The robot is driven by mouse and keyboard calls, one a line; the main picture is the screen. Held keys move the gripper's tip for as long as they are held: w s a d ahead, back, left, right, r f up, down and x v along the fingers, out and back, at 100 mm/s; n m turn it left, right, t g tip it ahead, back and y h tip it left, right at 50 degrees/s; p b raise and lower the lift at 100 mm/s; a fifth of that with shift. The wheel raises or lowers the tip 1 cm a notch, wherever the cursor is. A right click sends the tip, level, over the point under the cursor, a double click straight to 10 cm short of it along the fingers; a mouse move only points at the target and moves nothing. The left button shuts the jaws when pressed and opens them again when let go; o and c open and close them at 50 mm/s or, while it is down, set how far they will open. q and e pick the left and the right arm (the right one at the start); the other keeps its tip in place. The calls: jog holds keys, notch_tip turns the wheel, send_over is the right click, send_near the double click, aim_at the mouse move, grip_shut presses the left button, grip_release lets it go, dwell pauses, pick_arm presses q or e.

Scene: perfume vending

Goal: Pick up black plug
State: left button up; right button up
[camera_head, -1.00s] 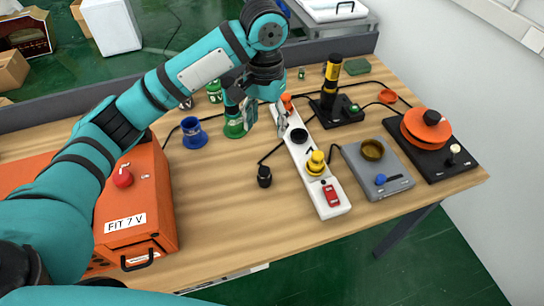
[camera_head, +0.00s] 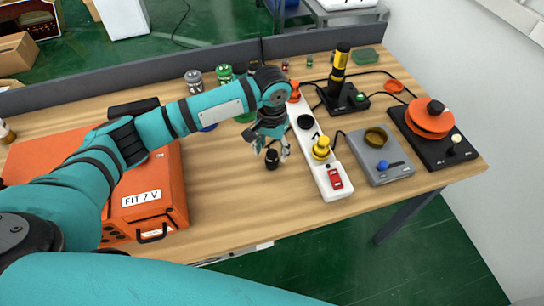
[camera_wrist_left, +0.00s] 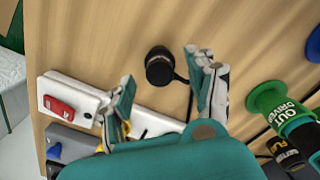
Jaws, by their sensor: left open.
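The black plug (camera_head: 272,159) stands on the wooden table, left of the white power strip (camera_head: 333,182). In the left wrist view the black plug (camera_wrist_left: 159,66) lies beyond the fingertips, between their lines, with its cord trailing down. My left gripper (camera_head: 271,150) is above and close to the plug in the head view. In the left wrist view my left gripper (camera_wrist_left: 160,68) has its fingers spread and nothing between them. My right gripper is not in view.
The power strip carries a yellow plug (camera_head: 321,149) and a red switch (camera_head: 336,179). An orange case (camera_head: 160,190) stands at the left. A grey device (camera_head: 374,158) and a black base with an orange disc (camera_head: 429,118) stand right. Bare table lies in front of the plug.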

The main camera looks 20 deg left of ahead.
pick_arm(q)
notch_tip(320, 180, down, 2)
jog(key=shift+f, duration=0.1)
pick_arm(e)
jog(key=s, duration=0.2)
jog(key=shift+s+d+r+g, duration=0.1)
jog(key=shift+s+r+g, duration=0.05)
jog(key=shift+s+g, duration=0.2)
pick_arm(q)
jog(key=c, duration=0.6)
grip_shut()
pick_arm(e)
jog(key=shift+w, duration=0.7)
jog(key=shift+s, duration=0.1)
pick_arm(q)
jog(key=shift+r, duration=0.6)
notch_tip(320, 180, up, 2)
jog(key=shift+r+b, duration=0.1)
jog(key=shift+b, duration=0.45)
jog(key=s+d+r+b, duration=0.1)
jog(key=s+d+b, duration=0.1)
jog(key=s+d, duration=0.7)
jog(key=s, duration=0.4)
jog(key=shift+r, duration=0.35)
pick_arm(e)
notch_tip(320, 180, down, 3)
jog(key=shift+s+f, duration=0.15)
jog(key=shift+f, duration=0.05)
